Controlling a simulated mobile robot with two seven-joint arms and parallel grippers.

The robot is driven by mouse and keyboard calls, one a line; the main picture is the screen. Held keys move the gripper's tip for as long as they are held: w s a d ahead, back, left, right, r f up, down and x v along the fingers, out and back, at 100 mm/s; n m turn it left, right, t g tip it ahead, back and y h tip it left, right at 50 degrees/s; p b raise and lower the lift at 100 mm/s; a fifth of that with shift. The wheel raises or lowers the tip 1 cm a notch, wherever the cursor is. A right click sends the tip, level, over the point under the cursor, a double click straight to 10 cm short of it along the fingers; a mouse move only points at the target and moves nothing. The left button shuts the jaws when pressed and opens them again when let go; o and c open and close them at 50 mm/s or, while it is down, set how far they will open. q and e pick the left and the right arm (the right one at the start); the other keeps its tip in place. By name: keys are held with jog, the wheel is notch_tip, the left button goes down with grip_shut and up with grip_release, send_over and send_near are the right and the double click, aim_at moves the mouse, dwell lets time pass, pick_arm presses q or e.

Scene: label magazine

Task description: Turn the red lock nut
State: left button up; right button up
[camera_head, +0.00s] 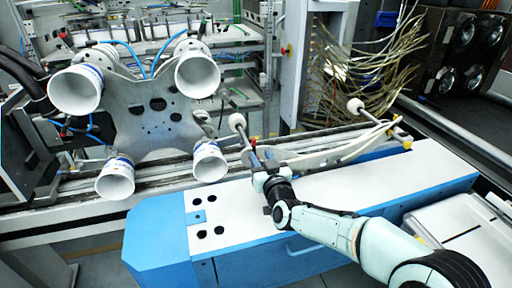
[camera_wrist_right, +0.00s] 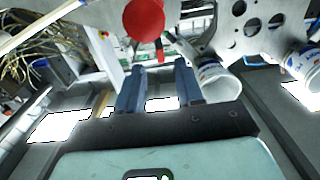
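The red lock nut (camera_wrist_right: 144,18) shows in the right wrist view as a round red knob with a short red tab hanging down. In the head view the red lock nut (camera_head: 254,140) is a tiny red spot just beyond my right gripper (camera_head: 262,160), at the rail behind the white-topped blue cover. In the wrist view my right gripper (camera_wrist_right: 160,68) has its two fingers apart with nothing between them. The tab's lower end is in line with the gap, near the fingertips; I cannot tell whether they touch. My left gripper is not in view.
A grey metal plate (camera_head: 150,108) with several white cups (camera_head: 198,74) stands left of my right gripper. A rod with a white ball (camera_head: 237,121) rises close by. Curved pale guides (camera_head: 335,155) lie to the right. The blue cover's white top (camera_head: 330,200) is largely clear.

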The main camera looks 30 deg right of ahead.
aim_at(255, 145)
jog(key=shift+x, duration=2.75)
grip_shut()
